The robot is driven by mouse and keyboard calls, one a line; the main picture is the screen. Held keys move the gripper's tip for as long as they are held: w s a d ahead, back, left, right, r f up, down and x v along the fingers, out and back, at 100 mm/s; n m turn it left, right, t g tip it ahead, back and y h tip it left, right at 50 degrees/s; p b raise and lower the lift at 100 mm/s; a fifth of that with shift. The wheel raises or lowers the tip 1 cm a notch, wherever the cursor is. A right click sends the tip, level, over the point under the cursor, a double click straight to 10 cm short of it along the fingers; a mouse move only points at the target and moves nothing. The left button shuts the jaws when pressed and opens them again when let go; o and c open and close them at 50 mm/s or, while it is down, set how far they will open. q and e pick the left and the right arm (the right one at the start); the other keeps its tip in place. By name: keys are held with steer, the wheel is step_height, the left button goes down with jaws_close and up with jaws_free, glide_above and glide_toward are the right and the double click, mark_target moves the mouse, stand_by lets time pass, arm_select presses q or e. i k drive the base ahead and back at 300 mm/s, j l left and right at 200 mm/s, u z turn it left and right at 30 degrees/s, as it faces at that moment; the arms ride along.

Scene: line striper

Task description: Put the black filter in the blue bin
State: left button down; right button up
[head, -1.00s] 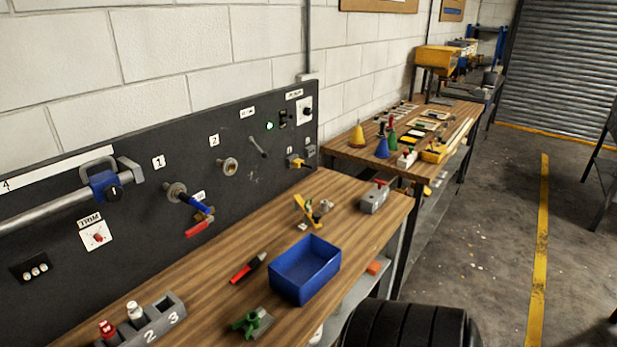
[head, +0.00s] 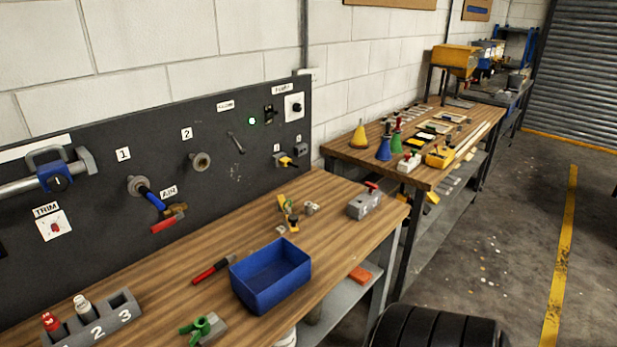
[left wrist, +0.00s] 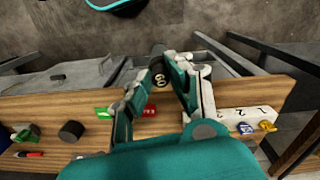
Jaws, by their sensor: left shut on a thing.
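In the left wrist view my left gripper (left wrist: 166,78) has teal-and-grey fingers shut on a short black cylinder, the black filter (left wrist: 157,62), with pale characters like "60" on its end. It is held above or beyond the edge of a wooden bench; the exact height is unclear. The blue bin (head: 271,276) stands open and looks empty on the near wooden bench in the head view. My right gripper is in neither view.
In the head view, a red-and-black pen-like item (head: 212,270), green clamp (head: 203,328) and grey block (head: 364,204) surround the bin.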

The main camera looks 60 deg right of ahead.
mark_target(271, 274)
steer(key=k+l+z, duration=0.1)
steer(key=l+z, duration=0.25)
steer(key=k+l+z, duration=0.1)
steer(key=z, duration=0.3)
steer(key=l+z, duration=0.35)
steer(key=z, duration=0.4)
steer(key=i, duration=0.45)
